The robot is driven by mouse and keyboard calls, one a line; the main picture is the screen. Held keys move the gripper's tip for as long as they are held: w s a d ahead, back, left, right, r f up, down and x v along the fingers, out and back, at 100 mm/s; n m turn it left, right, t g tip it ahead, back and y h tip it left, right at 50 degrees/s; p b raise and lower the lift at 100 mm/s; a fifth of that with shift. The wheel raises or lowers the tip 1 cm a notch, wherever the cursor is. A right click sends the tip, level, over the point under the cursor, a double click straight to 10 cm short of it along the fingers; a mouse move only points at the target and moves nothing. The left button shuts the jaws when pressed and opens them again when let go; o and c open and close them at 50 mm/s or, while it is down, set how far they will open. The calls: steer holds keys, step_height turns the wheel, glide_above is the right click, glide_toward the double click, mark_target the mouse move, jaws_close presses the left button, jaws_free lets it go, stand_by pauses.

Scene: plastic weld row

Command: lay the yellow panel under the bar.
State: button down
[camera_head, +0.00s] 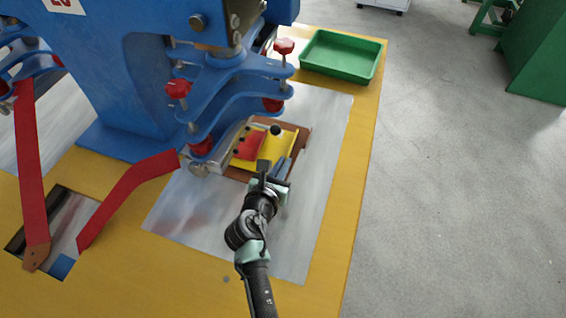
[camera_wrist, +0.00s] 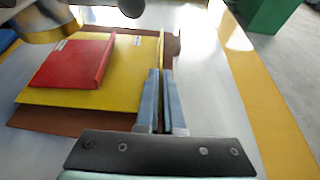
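The yellow panel (camera_head: 281,147) is at the blue press, over a brown board (camera_head: 302,141); it also shows in the wrist view (camera_wrist: 125,97). I cannot tell whether it touches the board. A smaller red panel (camera_wrist: 75,62) with a raised right edge lies on it. My gripper (camera_wrist: 161,72) points at the yellow panel's right side, its fingers close together around the raised right edge. The grey metal bar (camera_head: 229,149) of the press is at the panels' left side in the head view. It hides whatever lies beneath it.
The blue press arms with red knobs (camera_head: 284,46) hang close above the panels. A green tray (camera_head: 342,57) stands at the back right of the yellow table (camera_head: 362,150). The metal sheet (camera_head: 290,240) right of and in front of the board is clear.

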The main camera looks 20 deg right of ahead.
steer(key=shift+f, duration=0.15)
stand_by(0.7)
steer(key=c, duration=1)
jaws_free()
steer(key=shift+o, duration=0.2)
steer(key=shift+r+p, duration=1.65)
steer(key=shift+p, duration=0.5)
steer(key=s+d+p, duration=0.1)
steer(key=d+p, duration=0.1)
steer(key=s+d+r+p, duration=0.1)
steer(key=d, duration=0.1)
steer(key=shift+s+p, duration=0.3)
steer(key=shift+s, duration=0.05)
steer(key=shift+s+d+p, duration=0.45)
steer(key=shift+d+p, duration=0.05)
steer(key=shift+d, duration=0.2)
steer(key=shift+s+d+p, duration=0.45)
steer(key=shift+d, duration=0.2)
steer(key=shift+a, duration=0.1)
